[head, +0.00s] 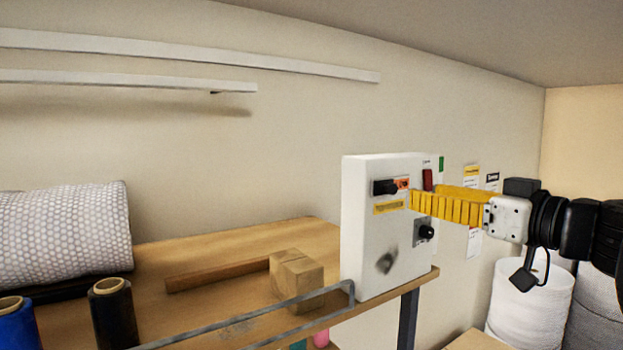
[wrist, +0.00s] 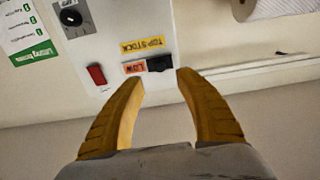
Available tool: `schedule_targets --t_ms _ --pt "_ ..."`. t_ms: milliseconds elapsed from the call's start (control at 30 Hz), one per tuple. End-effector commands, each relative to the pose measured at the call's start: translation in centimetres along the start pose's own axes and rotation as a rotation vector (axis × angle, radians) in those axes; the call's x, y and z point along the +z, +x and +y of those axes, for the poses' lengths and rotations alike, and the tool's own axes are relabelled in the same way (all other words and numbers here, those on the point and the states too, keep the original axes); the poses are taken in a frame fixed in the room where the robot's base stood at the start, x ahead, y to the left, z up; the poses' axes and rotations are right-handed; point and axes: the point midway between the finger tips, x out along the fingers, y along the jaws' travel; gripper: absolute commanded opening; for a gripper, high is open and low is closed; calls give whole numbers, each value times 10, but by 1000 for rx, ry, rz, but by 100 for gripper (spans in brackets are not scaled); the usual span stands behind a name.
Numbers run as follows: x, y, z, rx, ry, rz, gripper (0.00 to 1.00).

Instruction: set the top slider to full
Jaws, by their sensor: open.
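The white control box (head: 370,240) stands on the bench's right end; part of its face shows in the wrist view (wrist: 190,35). Its slider has a black knob (head: 384,187), also in the wrist view (wrist: 160,63), beside an orange label (wrist: 134,68) that seems to read LOW. A yellow TOP STOCK label (wrist: 143,44) is next to it. My gripper (head: 412,199) is at the box face from the right. In the wrist view its yellow fingers (wrist: 160,78) are open and empty, with the knob just beyond and between the tips. Contact cannot be told.
A red switch (wrist: 96,74) and a round black dial (wrist: 71,17) are on the same face. A cardboard block (head: 297,278), a bubble-wrap roll (head: 60,235) and a black film roll (head: 113,315) are on the wooden bench (head: 235,250). A metal rail runs along the bench front.

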Motion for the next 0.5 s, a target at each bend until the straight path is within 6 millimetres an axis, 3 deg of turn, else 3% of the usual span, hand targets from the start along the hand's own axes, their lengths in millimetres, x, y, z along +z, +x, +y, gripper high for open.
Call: schedule_targets --t_ms 300,500 --pt "-2 62 -1 -4 1 -1 41" --pt "0 79 -1 -2 1 -1 41"
